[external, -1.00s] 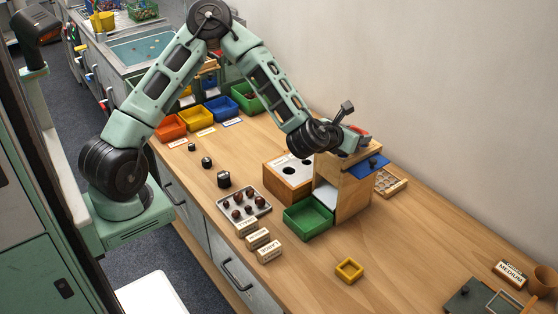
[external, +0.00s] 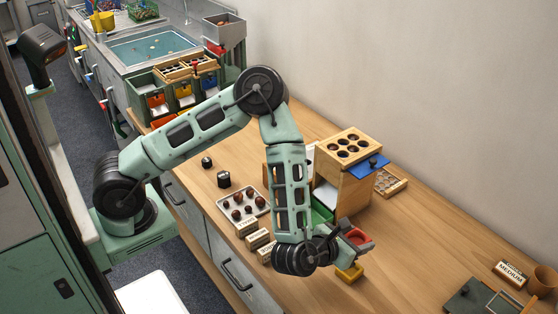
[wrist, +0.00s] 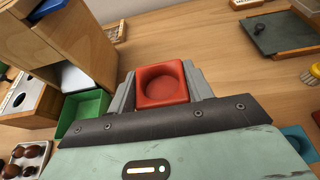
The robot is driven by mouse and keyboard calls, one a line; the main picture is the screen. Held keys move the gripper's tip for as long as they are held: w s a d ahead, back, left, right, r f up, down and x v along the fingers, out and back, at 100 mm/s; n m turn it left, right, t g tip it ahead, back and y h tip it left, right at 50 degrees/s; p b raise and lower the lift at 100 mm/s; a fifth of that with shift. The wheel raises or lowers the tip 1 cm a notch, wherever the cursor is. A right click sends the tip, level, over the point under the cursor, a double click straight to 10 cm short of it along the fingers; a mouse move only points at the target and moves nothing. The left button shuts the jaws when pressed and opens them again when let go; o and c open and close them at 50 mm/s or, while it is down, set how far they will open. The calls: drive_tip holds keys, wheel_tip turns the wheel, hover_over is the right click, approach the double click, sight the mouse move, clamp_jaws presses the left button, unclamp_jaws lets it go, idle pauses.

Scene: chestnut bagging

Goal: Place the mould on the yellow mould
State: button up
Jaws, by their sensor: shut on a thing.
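A red square mould (wrist: 162,84) with a round hollow sits between the fingers of my gripper (wrist: 160,92) in the wrist view. In the external view the red mould (external: 358,236) is at the end of my arm, with my gripper (external: 354,240) shut on it. The yellow mould (external: 349,273) lies on the table just below my gripper and is partly covered by it. The red mould appears above the yellow mould in the external view; the gap between them cannot be told. The yellow mould is hidden in the wrist view.
A wooden stand (external: 342,190) with several round holes on top rises behind my gripper. A green bin (wrist: 82,115) stands at its foot. A tray of chestnuts (external: 228,203) and wooden label blocks (external: 258,238) lie left of my arm.

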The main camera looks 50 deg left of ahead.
wheel_tip(320, 180, down, 9)
drive_tip(key=shift+r, duration=0.1)
idle(0.3)
drive_tip(key=shift+f, duration=0.25)
drive_tip(key=o, duration=1)
drive_tip(key=shift+r, duration=0.25)
drive_tip(key=v, duration=1.2)
drive_tip(key=shift+b, duration=0.4)
